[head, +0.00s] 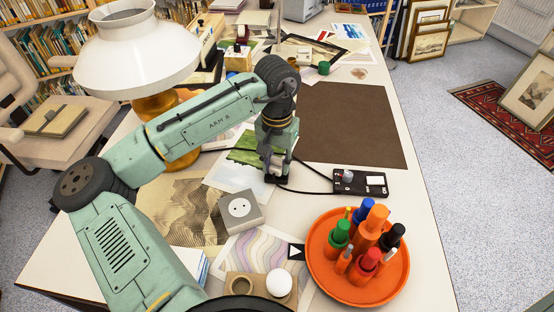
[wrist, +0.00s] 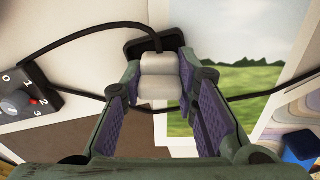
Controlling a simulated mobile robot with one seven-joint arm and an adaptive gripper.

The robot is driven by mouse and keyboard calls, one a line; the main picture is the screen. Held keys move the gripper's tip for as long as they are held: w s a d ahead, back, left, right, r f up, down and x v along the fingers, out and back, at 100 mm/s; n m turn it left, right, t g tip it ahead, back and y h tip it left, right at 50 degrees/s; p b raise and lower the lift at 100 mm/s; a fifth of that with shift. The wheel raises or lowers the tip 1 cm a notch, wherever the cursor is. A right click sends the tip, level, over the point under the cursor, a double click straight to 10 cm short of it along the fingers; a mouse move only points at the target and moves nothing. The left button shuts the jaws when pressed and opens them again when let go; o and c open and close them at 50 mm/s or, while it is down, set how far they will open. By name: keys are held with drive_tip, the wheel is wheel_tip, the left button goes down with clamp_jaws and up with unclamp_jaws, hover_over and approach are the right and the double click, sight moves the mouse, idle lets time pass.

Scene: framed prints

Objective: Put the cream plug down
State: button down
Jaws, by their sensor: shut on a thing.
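My gripper (head: 277,172) points down over the landscape print in the head view. In the wrist view its two fingers (wrist: 160,88) are shut on the cream plug (wrist: 160,68), one on each side. A dark cord runs to the plug's far end. A small black piece (wrist: 172,40) shows just beyond or beneath the plug; I cannot tell whether they touch. In the head view the plug is mostly hidden by the fingers. A grey block with a round white socket face (head: 240,208) stands to the near left of my gripper.
A black dial box (head: 360,183) lies to the right, with cord on the table. An orange tray (head: 320,275) of several coloured bottles stands at the near right. A wooden holder (head: 240,286) with a white ball is at the front. A bare brown mat (head: 345,125) lies behind right.

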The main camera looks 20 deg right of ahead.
sight(277, 159)
drive_tip(key=shift+f, duration=0.1)
drive_tip(key=shift+s+f, duration=0.1)
drive_tip(key=shift+f, duration=0.35)
drive_tip(key=c, duration=1.2)
unclamp_jaws()
drive_tip(key=shift+f, duration=0.25)
drive_tip(key=shift+c, duration=0.2)
wheel_tip(277, 159, up, 14)
drive_tip(key=b, duration=0.1)
drive_tip(key=shift+f+b, duration=0.2)
drive_tip(key=shift+b, duration=0.1)
drive_tip(key=shift+f, duration=0.1)
